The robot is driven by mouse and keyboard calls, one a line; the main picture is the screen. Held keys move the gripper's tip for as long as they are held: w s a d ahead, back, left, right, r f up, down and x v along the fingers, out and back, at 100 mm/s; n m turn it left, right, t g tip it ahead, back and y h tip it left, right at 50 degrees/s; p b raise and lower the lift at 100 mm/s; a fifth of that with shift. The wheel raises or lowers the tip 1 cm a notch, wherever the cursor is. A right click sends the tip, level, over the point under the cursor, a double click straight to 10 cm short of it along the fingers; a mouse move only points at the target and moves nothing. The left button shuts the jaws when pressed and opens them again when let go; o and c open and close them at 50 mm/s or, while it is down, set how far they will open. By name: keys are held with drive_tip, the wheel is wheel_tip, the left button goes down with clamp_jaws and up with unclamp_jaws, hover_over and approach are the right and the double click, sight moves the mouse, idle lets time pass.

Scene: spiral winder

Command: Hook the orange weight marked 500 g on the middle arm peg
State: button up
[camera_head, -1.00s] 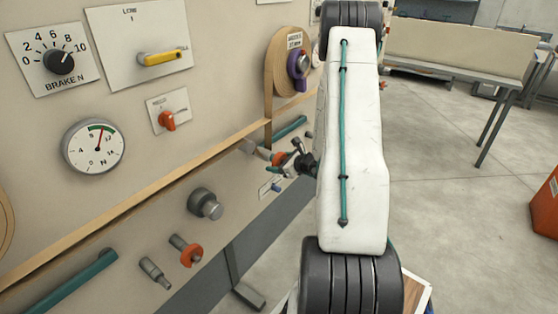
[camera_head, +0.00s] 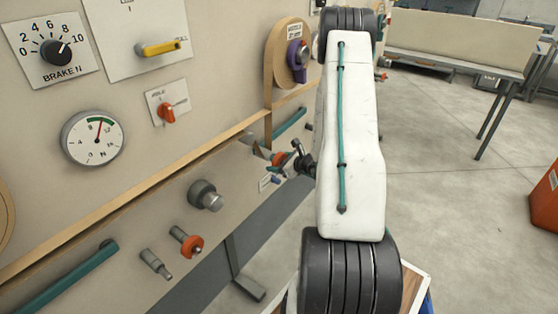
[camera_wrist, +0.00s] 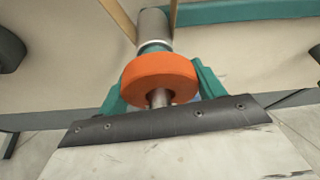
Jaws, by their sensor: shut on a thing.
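My gripper (camera_wrist: 160,84) has teal fingers on both sides of an orange disc (camera_wrist: 150,75) in the wrist view and is shut on it. A short metal stem (camera_wrist: 159,98) shows at the disc's centre. Behind the disc is a grey cylinder (camera_wrist: 154,24) with a pale ring; I cannot tell whether they touch. In the head view my gripper (camera_head: 277,170) is small, close to the lower panel, with a bit of orange by it. No 500 g mark is readable. A second orange disc (camera_head: 194,246) sits on a peg at lower left.
A bare grey peg (camera_head: 155,263) and a large grey knob (camera_head: 205,195) stick out of the panel. Teal bars (camera_head: 70,280) run along it. A gauge (camera_head: 92,138) and a yellow lever (camera_head: 160,48) are above. Open floor (camera_head: 450,150) lies to the right.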

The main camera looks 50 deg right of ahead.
drive_tip(key=o, duration=1.8)
drive_tip(key=shift+f, duration=0.15)
drive_tip(key=v, duration=0.7)
drive_tip(key=shift+s, duration=0.35)
drive_tip(key=shift+a, duration=0.1)
